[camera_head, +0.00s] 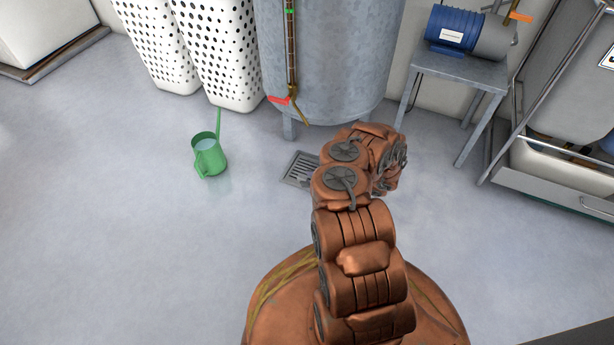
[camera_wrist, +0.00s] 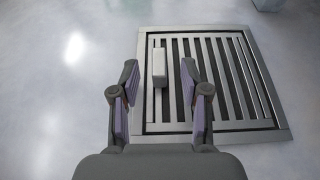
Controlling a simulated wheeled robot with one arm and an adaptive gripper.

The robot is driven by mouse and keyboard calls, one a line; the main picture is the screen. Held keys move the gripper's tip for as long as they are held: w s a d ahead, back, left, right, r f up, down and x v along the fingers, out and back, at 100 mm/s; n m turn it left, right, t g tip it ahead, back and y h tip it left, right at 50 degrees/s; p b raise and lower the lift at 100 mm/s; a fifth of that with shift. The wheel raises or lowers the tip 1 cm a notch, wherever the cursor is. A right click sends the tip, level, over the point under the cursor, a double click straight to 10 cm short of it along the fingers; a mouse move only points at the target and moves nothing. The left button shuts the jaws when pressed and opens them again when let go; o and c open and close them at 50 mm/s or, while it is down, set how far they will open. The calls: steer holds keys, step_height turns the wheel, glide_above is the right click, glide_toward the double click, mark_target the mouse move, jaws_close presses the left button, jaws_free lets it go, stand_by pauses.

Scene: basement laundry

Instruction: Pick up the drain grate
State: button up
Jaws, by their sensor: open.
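The drain grate (camera_head: 299,169) is a square, grey, slatted metal grate lying in the floor in front of the metal tank, partly hidden by my arm in the head view. In the wrist view the grate (camera_wrist: 222,85) fills the upper middle and right, set inside a square metal frame. A small pale raised block (camera_wrist: 159,62) stands on its left part. My gripper (camera_wrist: 160,82) is open and empty, its fingers above the left part of the grate, one to each side of the block. In the head view my arm hides the gripper.
A green watering can (camera_head: 209,155) stands on the floor left of the grate. The grey tank (camera_head: 325,60) stands on legs behind it, with white perforated baskets (camera_head: 222,50) to the left. A metal stand (camera_head: 462,68) with a blue motor (camera_head: 462,32) is at right. Floor at left is clear.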

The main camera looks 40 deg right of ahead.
steer(key=shift+x, duration=1)
steer(key=shift+c, duration=0.4)
jaws_close()
